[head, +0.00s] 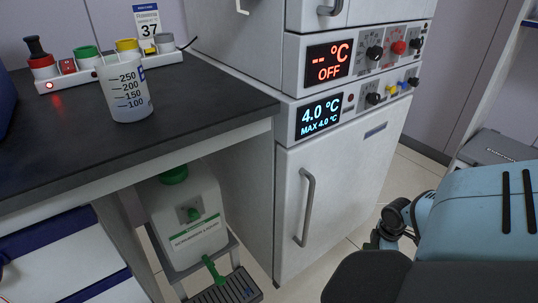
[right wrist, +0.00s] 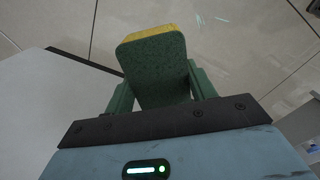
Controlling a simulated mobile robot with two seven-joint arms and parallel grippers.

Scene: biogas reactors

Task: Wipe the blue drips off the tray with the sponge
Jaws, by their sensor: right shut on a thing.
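The sponge (right wrist: 152,72), dark green with a yellow layer along its far edge, is held between the green fingers of my right gripper (right wrist: 160,80) in the right wrist view. Pale floor lies behind it. The dark slotted drip tray (head: 228,291) is at the bottom of the head view, below the green tap of a white canister (head: 188,215). A small bluish mark shows on the tray's right part; other drips are too small to tell. The sponge is not in the head view and is apart from the tray. My left gripper is not in view.
A dark bench top (head: 190,105) with a beaker (head: 124,92) overhangs the canister. The white fridge (head: 335,180) with a vertical handle (head: 306,208) stands right of the tray. A blue-edged drawer unit (head: 65,255) is on the left. Floor is open right of the fridge.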

